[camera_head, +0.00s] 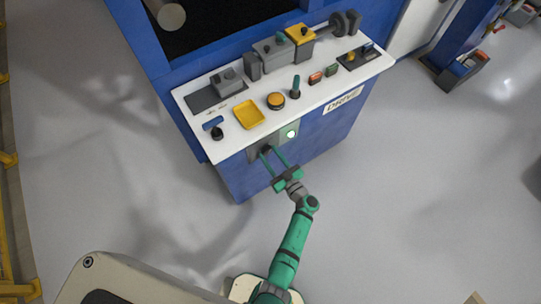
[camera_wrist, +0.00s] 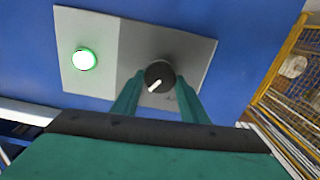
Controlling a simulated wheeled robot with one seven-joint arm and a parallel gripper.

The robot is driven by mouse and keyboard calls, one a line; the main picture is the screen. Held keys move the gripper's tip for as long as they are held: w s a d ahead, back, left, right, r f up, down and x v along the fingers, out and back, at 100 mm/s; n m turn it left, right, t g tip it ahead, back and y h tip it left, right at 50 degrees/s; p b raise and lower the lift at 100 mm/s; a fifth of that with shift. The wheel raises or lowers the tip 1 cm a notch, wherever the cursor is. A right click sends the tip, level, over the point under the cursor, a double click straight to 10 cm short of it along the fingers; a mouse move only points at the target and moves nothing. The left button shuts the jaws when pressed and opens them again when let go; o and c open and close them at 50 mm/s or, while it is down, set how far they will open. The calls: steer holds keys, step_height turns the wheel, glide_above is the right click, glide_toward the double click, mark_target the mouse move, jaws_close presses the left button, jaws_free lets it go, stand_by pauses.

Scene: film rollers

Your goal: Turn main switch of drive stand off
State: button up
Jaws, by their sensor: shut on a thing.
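The drive stand (camera_head: 285,150) is a blue cabinet with a white top and a "DRIVE" label. On its front is a grey switch plate (camera_wrist: 107,62) with a round black main switch (camera_wrist: 159,75) that has a white pointer mark. The pointer slants toward the lower left in the wrist view. A lit green-white lamp (camera_wrist: 84,59) sits beside the switch; it also shows in the head view (camera_head: 291,134). My gripper (camera_head: 270,153) is at the plate, its green fingers shut on the switch, one on each side. In the wrist view my gripper (camera_wrist: 160,88) partly hides the knob's edges.
The white top carries a yellow tray (camera_head: 248,115), an orange button (camera_head: 276,101), a green-handled lever (camera_head: 295,88) and several other controls above my gripper. A yellow mesh fence (camera_wrist: 290,75) stands at the right in the wrist view. The grey floor around the stand is mostly clear.

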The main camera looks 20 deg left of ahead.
steer(key=n, duration=0.3)
steer(key=shift+n, duration=0.4)
steer(key=n, duration=0.3)
steer(key=shift+n, duration=0.3)
steer(key=n, duration=0.6)
steer(key=shift+s+f, duration=0.1)
steer(key=shift+n, duration=0.4)
steer(key=o, duration=1)
steer(key=shift+o, duration=0.2)
steer(key=v, duration=1)
steer(key=shift+s+d, duration=0.3)
